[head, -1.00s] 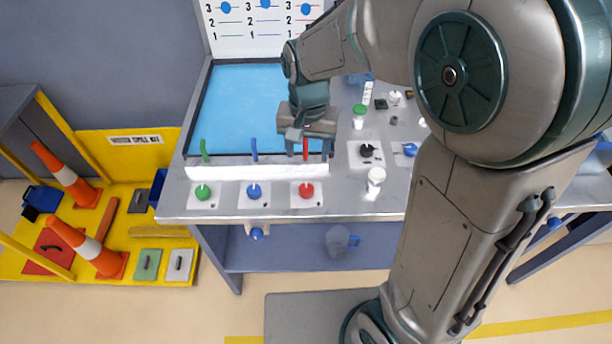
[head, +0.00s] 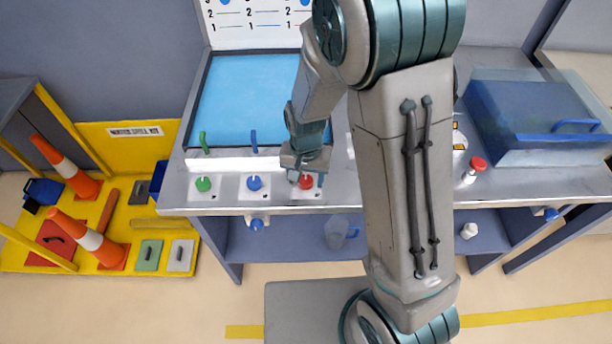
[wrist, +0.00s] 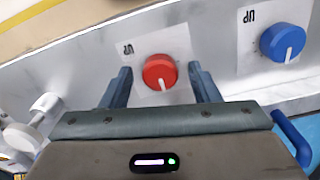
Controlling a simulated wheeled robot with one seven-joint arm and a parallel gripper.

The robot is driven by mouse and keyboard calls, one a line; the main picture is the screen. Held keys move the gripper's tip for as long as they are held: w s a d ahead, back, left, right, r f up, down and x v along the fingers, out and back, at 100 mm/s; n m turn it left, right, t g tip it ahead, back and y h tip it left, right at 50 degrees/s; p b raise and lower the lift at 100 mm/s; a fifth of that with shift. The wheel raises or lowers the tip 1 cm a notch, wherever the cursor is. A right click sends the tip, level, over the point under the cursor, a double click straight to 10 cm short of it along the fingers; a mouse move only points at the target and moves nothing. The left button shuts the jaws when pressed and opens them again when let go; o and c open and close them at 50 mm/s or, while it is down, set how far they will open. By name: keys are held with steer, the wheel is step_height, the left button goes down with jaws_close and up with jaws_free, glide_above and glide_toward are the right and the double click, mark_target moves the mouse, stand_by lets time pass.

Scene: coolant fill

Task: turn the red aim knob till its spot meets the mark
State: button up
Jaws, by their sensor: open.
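The red knob (head: 306,181) sits on a white plate at the front edge of the bench, right of the blue and green knobs. In the wrist view the red knob (wrist: 158,68) has a white pointer line directed toward my gripper's body. My gripper (head: 305,179) is over the red knob. In the wrist view its open fingers (wrist: 160,74) stand on either side of the knob, with visible gaps, not closed on it. The red spout is hidden behind my arm. I cannot make out the spot or its mark.
The blue knob (head: 254,183) and green knob (head: 203,184) are to the left. The blue pool (head: 245,95) lies behind, under a numbered board (head: 250,20). A red-capped bottle (head: 474,170) and a clear-covered blue bin (head: 535,115) stand right. My arm hides the bench's middle.

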mark_target(306, 180)
steer(key=shift+f, duration=0.15)
steer(key=c, duration=1)
steer(key=shift+f+n+b, duration=0.2)
steer(key=shift+n+b, duration=0.55)
steer(key=shift+n, duration=0.05)
steer(key=shift+r+n+b, duration=0.2)
steer(key=shift+n+b, duration=0.35)
steer(key=shift+n, duration=0.85)
steer(key=o, duration=1)
step_height(306, 180, up, 14)
steer(key=shift+b, duration=0.3)
